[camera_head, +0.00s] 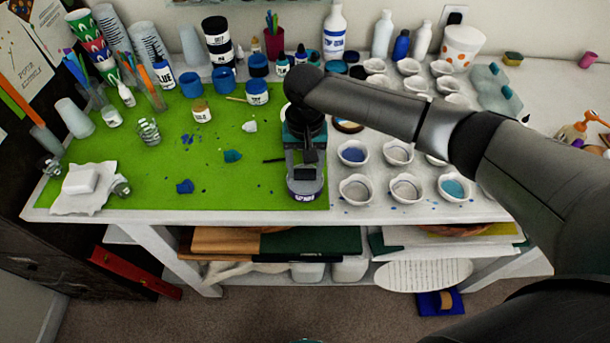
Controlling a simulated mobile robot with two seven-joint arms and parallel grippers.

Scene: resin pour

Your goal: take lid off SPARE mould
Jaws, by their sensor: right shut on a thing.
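My right gripper (304,165) reaches in from the right and points down at the green mat's right edge. It is shut on a dark, round, labelled piece (305,190). The label's small print is too small to read for certain, and the gripper hides much of the piece. I cannot tell whether this is the SPARE mould's lid alone or the lid on its mould, nor whether it is raised off the table. My left gripper is out of view.
White cups, some with blue contents, stand right of the gripper, including a near one (356,189). The green mat (225,185) holds blue-green blobs and small jars. Bottles and pots line the back. The table's front edge (270,216) is close by.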

